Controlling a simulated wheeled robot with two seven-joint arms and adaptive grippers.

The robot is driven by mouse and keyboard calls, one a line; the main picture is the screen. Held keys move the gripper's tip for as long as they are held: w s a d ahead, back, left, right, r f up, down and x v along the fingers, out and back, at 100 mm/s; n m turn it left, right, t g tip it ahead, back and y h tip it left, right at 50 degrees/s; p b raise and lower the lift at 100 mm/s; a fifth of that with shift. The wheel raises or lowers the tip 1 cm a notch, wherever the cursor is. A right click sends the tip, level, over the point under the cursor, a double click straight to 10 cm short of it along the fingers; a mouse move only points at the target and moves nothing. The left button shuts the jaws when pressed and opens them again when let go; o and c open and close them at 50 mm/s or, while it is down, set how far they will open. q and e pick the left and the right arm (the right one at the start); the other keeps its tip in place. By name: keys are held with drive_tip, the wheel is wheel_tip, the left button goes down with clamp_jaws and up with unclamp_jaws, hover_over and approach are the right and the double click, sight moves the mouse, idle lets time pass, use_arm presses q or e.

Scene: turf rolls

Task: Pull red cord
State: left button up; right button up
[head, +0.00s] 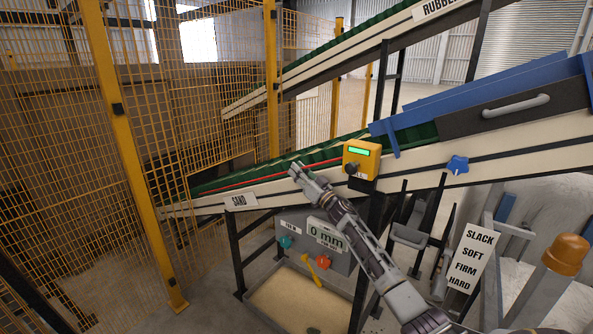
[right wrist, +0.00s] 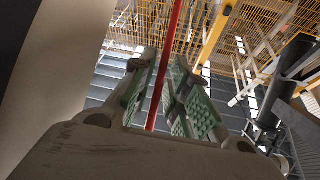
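The red cord (head: 240,182) runs along the side of the lower conveyor, the one with the SAND label (head: 239,201). My right gripper (head: 297,170) reaches up to the cord, left of the yellow control box (head: 361,160). In the right wrist view the red cord (right wrist: 162,85) passes between the two green-padded fingers of the right gripper (right wrist: 164,66). The fingers are apart, with a gap on both sides of the cord. My left gripper is in neither view.
Orange mesh fencing (head: 125,120) stands on the left. Below the conveyor are a panel reading 0 mm (head: 327,235) and a sand tray (head: 300,302). A SLACK-to-HARD sign (head: 470,258) and an orange knob (head: 566,253) stand at the lower right.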

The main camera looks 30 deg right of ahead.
drive_tip(key=shift+w+a+r, duration=0.1)
drive_tip(key=shift+w+r, duration=0.1)
drive_tip(key=shift+w, duration=0.15)
drive_tip(key=shift+c, duration=0.4)
clamp_jaws()
